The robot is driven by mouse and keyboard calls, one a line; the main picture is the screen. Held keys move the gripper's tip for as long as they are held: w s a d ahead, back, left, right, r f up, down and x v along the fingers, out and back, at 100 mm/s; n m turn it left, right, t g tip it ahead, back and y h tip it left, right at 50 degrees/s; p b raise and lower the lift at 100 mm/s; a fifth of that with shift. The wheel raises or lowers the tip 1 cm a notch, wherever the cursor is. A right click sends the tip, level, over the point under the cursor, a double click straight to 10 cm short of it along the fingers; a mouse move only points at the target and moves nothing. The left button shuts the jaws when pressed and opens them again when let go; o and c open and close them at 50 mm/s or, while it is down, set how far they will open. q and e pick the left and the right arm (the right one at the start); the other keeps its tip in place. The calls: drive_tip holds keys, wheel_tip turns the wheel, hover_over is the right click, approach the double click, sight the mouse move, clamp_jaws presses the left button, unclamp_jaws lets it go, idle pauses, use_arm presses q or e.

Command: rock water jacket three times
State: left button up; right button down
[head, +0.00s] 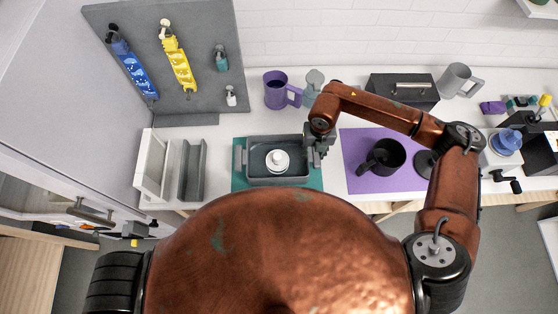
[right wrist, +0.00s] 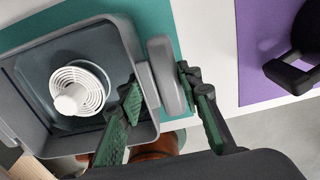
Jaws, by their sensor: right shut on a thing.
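The water jacket (head: 257,165) is a dark grey rectangular tray with a grip at each end, over the teal mat (head: 316,181). A white ribbed round piece with a central knob (head: 278,160) stands in it. My right gripper (head: 318,150) is at the tray's right end. In the right wrist view, its green-padded fingers sit either side of the light grey right grip (right wrist: 166,75), shut on it; one finger reaches over the tray's rim. The tray looks about level; whether it touches the mat cannot be told. My left gripper is not in view.
Right of the tray lies a purple mat (head: 356,180) with a black mug (head: 382,157). A purple mug (head: 277,90) stands behind. A grey rack (head: 192,170) is to the left. A pegboard (head: 205,65) rises at back left. A dark box (head: 402,92) stands behind my right arm.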

idle(0.4)
drive_tip(key=c, duration=1.5)
unclamp_jaws()
drive_tip(key=shift+o, duration=1)
drive_tip(key=shift+f, duration=0.1)
drive_tip(key=shift+r, duration=0.25)
drive_tip(key=shift+r+p, duration=2.05)
drive_tip(key=shift+r, duration=1.8)
